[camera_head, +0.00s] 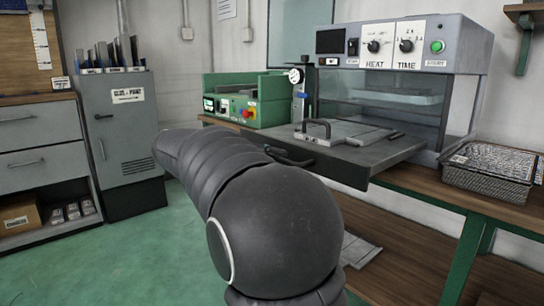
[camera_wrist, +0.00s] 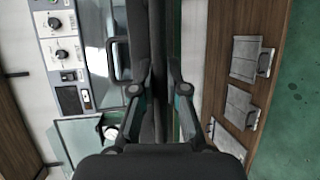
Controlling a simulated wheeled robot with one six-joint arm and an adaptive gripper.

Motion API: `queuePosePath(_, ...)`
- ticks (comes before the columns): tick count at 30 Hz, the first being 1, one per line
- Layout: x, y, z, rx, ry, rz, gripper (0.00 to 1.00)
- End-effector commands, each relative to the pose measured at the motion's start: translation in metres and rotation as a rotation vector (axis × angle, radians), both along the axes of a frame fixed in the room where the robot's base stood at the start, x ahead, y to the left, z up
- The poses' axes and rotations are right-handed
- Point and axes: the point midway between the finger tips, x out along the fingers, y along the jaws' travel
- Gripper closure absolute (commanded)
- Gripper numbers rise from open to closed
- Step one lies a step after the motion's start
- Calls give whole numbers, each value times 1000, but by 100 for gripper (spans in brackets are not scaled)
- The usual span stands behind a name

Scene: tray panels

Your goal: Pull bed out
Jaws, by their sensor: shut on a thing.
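The bed (camera_head: 345,168) is a flat grey tray with a dark front face, standing out of the open front of the grey heating machine (camera_head: 455,90). A dark handle (camera_head: 287,156) runs along its front, partly hidden behind my arm. In the wrist view, the bed's dark front (camera_wrist: 139,35) runs upright between the fingers. My gripper (camera_wrist: 160,90) is shut on the handle there. My arm hides the gripper in the head view. A grey plate with a black handle (camera_head: 313,128) lies on the bed.
A green device (camera_head: 240,100) with buttons stands left of the machine. A mesh basket (camera_head: 490,170) is on the bench at right. Flat panels (camera_wrist: 240,105) lie on the wooden lower shelf. A grey cabinet (camera_head: 125,140) stands at left. Green floor (camera_head: 120,250) is clear in front.

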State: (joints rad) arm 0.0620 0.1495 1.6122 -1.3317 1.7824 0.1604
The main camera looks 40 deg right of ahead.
Motion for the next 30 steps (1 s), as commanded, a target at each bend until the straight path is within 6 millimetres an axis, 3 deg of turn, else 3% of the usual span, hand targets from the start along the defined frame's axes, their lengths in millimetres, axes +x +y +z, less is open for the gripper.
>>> queuePosePath(9,0,1,-1,1,1,-1,100)
queuePosePath(10,0,1,-1,1,1,-1,82)
queuePosePath(12,0,2,-1,1,2,0,65)
queuePosePath(13,0,1,-1,1,2,0,61)
queuePosePath(23,1,3,0,0,0,3,61)
queuePosePath(30,11,31,6,-1,0,5,61)
